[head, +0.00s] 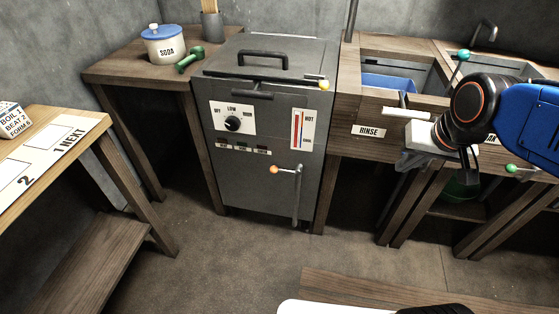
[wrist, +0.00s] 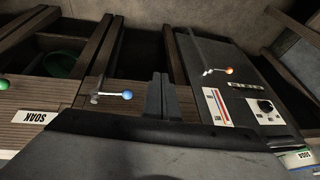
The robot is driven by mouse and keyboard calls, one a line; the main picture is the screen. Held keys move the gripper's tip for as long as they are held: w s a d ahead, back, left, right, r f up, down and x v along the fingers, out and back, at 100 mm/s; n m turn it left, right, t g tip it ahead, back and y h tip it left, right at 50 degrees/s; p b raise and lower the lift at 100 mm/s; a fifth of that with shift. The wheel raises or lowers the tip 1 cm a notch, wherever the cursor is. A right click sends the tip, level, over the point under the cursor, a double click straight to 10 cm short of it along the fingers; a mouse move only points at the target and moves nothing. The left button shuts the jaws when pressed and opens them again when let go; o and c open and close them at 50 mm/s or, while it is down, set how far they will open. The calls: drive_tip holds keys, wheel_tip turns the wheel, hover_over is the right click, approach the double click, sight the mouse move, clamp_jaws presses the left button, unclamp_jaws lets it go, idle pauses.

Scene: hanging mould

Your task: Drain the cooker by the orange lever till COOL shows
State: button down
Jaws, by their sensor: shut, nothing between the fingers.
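The grey cooker (head: 228,170) stands in the middle of the head view with its lid down. Its orange lever (head: 275,170) sticks out to the left from a pipe low on the front; the orange knob also shows in the wrist view (wrist: 229,71). The HOT/COOL gauge (head: 302,129) shows a tall red column; it also shows in the wrist view (wrist: 217,107). My gripper (head: 470,182) is shut and empty, in front of the sink bench, well right of the lever. Its fingers (wrist: 160,95) point up the wrist view, between a blue-knobbed lever and the cooker.
The sink bench with its RINSE label (head: 369,131) adjoins the cooker's right side. A blue-knobbed lever (wrist: 127,94) and a green-knobbed lever (head: 510,168) jut from it. A SODA pot (head: 164,50) stands left. The floor (head: 240,255) before the cooker is clear.

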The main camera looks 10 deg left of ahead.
drive_tip(key=w+a+f, duration=0.2)
drive_tip(key=w+a, duration=0.3)
drive_tip(key=a, duration=0.4)
drive_tip(key=w+a+f+m+y, duration=0.1)
drive_tip(key=w+a+f, duration=0.2)
drive_tip(key=a, duration=0.6)
drive_tip(key=w+a+f+y, duration=0.1)
drive_tip(key=w+a+f, duration=0.2)
drive_tip(key=w+a, duration=0.4)
drive_tip(key=shift+w+a+f+g, duration=0.15)
drive_tip(key=shift+w+a+g, duration=0.25)
drive_tip(key=shift+a, duration=0.7)
drive_tip(key=x, duration=1)
drive_tip(key=shift+a, duration=0.1)
drive_tip(key=shift+s+a+f, duration=0.25)
drive_tip(key=shift+s+f, duration=0.05)
drive_tip(key=shift+f, duration=0.25)
drive_tip(key=shift+s+a+f, duration=0.25)
drive_tip(key=shift+f, duration=0.25)
drive_tip(key=shift+s+a+f, duration=0.2)
drive_tip(key=shift+s+f, duration=0.1)
drive_tip(key=shift+f, duration=0.25)
